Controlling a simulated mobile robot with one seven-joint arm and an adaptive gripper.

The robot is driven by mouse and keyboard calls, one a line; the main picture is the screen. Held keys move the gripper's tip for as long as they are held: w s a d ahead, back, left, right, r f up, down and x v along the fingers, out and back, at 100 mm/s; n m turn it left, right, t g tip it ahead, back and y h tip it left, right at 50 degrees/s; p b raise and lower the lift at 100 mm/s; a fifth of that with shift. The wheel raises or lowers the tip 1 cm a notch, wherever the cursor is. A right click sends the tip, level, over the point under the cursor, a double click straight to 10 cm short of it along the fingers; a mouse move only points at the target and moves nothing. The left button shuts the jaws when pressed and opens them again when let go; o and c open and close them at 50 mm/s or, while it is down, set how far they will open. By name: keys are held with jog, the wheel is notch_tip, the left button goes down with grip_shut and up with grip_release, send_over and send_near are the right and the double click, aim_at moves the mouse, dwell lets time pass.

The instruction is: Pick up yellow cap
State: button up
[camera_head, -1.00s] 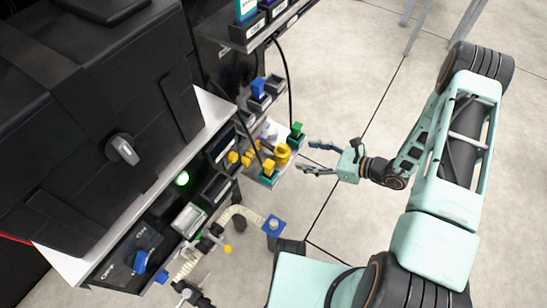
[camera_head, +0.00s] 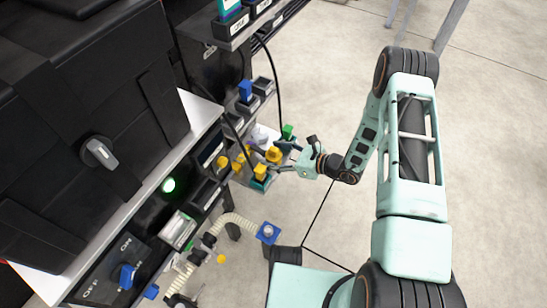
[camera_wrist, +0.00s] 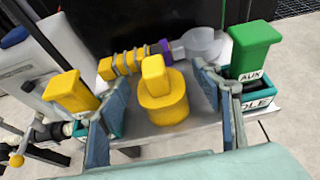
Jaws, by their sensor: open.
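The yellow cap (camera_wrist: 162,98) is a short round body with a raised grip tab on top. It stands upright on a grey shelf plate in the wrist view, and also shows in the head view (camera_head: 273,154). My gripper (camera_wrist: 163,100) is open, with one finger on each side of the cap; I see gaps between the fingers and the cap. In the head view my gripper (camera_head: 284,158) reaches in from the right at the shelf edge. The cap's underside is hidden.
A yellow block (camera_wrist: 70,92) in a teal holder stands left of my fingers, and a green block (camera_wrist: 252,50) marked AUX stands right. A yellow ribbed fitting (camera_wrist: 125,63) with a purple ring lies behind the cap. A black cable (camera_head: 277,85) hangs close by. Open floor lies right.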

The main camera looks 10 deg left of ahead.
jog(key=c, duration=1.2)
jog(key=shift+c, duration=0.6)
jog(key=shift+r, duration=0.2)
